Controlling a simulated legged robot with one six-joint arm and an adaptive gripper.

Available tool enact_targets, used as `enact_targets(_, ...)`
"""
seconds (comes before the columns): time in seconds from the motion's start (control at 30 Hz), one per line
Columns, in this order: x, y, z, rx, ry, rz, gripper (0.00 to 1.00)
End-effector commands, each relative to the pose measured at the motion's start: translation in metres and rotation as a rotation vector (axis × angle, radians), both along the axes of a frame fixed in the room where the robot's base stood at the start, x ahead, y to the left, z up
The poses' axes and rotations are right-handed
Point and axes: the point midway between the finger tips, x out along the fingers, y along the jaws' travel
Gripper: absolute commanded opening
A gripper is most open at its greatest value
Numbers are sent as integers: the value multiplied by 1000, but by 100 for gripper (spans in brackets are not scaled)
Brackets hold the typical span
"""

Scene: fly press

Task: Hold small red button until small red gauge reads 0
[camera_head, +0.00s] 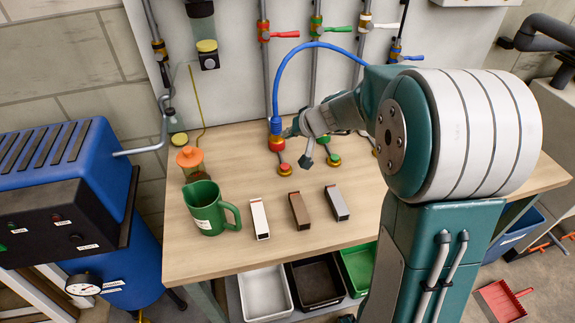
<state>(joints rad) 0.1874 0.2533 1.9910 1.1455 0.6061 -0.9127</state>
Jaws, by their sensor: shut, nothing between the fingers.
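A round white gauge (83,284) with a dark rim sits low on the blue machine at the left. Its reading and any red marking are too small to tell. The machine's black panel (65,245) carries small labelled controls; a small red button among them is hard to make out. My gripper (306,136) is shut and empty, over the back of the wooden table, close to a red and yellow fitting (277,143) with a blue hose. It is far to the right of the panel and the gauge. My arm covers the table's right side.
The wooden table (185,255) holds a green jug (206,208), an orange-topped container (190,160) and white, brown and grey blocks. Pipes with coloured valve handles run up the wall. Bins stand under the table. A red dustpan (502,303) lies on the floor at right.

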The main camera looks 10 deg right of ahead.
Motion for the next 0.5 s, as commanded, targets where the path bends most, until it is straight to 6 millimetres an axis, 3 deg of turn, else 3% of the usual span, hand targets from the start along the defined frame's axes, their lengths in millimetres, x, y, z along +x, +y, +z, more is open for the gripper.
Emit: enact_targets(0.5,-1,-3,-62,3,4,-1,0)
